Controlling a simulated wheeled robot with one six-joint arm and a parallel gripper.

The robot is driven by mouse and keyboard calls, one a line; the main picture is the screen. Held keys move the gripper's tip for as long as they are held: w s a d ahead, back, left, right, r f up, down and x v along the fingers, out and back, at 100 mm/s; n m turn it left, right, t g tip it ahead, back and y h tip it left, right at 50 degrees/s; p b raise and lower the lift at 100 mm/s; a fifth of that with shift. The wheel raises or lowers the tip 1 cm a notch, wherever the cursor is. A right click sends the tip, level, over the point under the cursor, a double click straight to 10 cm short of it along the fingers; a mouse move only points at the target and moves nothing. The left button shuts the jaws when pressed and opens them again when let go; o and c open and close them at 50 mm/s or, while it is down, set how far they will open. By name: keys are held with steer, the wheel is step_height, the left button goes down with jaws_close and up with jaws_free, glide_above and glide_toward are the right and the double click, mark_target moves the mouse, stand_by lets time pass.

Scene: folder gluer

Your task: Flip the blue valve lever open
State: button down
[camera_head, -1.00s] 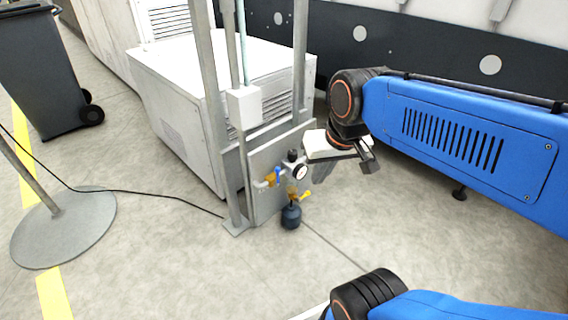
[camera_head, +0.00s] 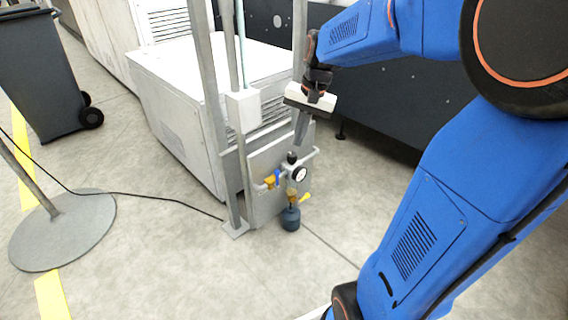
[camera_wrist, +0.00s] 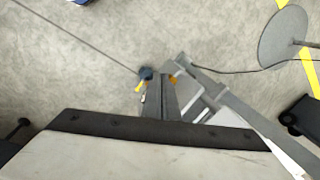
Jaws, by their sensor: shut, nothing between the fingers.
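The blue valve lever (camera_head: 278,175) is a small upright piece on the brass valve (camera_head: 269,182) at the left of the air unit, in the head view. My gripper (camera_head: 298,146) points down, shut and empty, just above the unit and a little right of the lever. In the wrist view my shut fingers (camera_wrist: 158,82) reach toward the unit. I cannot make out the blue lever there; the fingers may hide it. A bit of brass (camera_wrist: 173,78) shows right of the fingers.
The pressure gauge (camera_head: 299,174), yellow lever (camera_head: 306,197) and dark blue bowl (camera_head: 290,218) sit close by. The grey panel (camera_head: 262,210) and upright post (camera_head: 231,190) stand behind and left. A cable (camera_head: 150,197) crosses the floor. Floor in front is clear.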

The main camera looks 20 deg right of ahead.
steer(key=w+d+f+m+g+y, duration=0.1)
steer(key=w+d+f+m, duration=0.2)
steer(key=w, duration=0.6)
steer(key=w+d+f+m+y, duration=0.1)
steer(key=w+d+f+m, duration=0.3)
steer(key=w+d+f, duration=0.3)
step_height(320, 180, down, 3)
steer(key=shift+w+g, duration=0.4)
steer(key=shift+w, duration=0.55)
glide_toward(277, 179)
steer(key=d+f, duration=0.2)
steer(key=shift+w+a+f, duration=0.1)
steer(key=shift+w+a, duration=0.05)
steer(key=shift+a, duration=0.3)
steer(key=shift+w+a+f, duration=0.15)
steer(key=shift+w+a, duration=0.05)
steer(key=shift+a, duration=0.25)
steer(key=shift+a, duration=0.1)
